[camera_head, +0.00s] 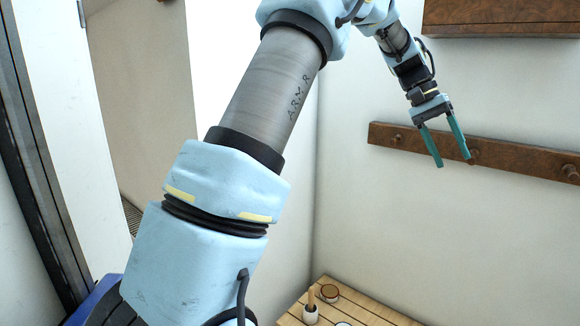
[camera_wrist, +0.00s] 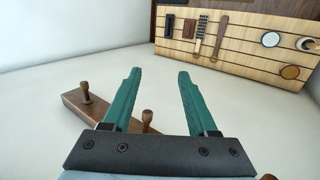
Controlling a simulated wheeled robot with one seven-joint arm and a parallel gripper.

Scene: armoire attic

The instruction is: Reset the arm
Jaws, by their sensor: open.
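My gripper (camera_head: 452,164) is raised at the upper right of the head view, in front of the white wall. Its two teal fingers are spread apart with nothing between them. In the wrist view the open fingers (camera_wrist: 157,78) point away from the camera. My arm rises through the middle of the head view and bends to the right toward the gripper.
A brown peg rail (camera_head: 520,161) runs along the wall behind the gripper; it also shows in the wrist view (camera_wrist: 78,120). A slatted wooden surface (camera_head: 365,312) with several small items stands low. A dark wooden cabinet (camera_head: 500,18) hangs at the upper right.

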